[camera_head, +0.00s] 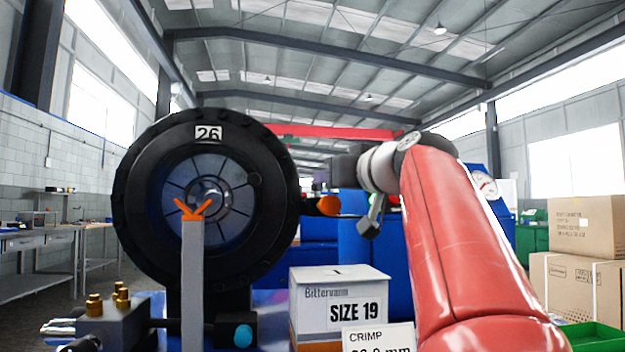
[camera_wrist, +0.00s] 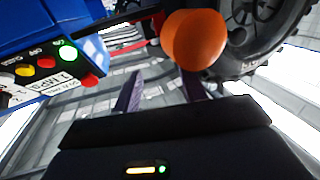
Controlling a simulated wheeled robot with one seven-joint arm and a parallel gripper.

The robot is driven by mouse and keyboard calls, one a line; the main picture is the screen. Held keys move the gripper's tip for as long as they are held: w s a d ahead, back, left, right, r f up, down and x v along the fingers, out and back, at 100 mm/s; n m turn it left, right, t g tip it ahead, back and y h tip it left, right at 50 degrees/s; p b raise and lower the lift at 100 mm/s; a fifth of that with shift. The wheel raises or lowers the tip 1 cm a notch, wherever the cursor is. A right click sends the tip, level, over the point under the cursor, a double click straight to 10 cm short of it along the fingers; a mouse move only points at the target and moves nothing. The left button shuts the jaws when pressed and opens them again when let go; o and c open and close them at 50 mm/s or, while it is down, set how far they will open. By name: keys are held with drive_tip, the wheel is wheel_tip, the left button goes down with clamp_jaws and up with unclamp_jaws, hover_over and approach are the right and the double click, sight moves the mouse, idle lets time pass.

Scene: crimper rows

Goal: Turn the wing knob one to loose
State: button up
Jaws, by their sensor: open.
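An orange knob with rounded lobes (camera_head: 328,206) sticks out on a dark stem at the right side of the black ring-shaped crimper head marked 26 (camera_head: 141,248). It looks like the wing knob, though no number or loose mark is readable. In the wrist view the orange knob (camera_wrist: 200,38) is large, beyond the fingertips and close to the right finger. My gripper (camera_wrist: 161,76) is open, with its two purple fingers apart and nothing seen between them. In the head view my red arm reaches up from the lower right, and my fingers cannot be made out.
A grey post with an orange V-shaped top (camera_head: 194,275) stands before the crimper head. A SIZE 19 box (camera_head: 340,287) and a CRIMP card (camera_head: 378,339) stand in front. In the wrist view a blue button panel (camera_wrist: 92,52) is at upper left. Cartons (camera_head: 580,284) are at right.

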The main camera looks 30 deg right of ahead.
sight(317, 189)
drive_tip(key=w+p, duration=0.1)
drive_tip(key=w, duration=0.4)
drive_tip(key=shift+w+a, duration=0.1)
drive_tip(key=shift+w, duration=0.2)
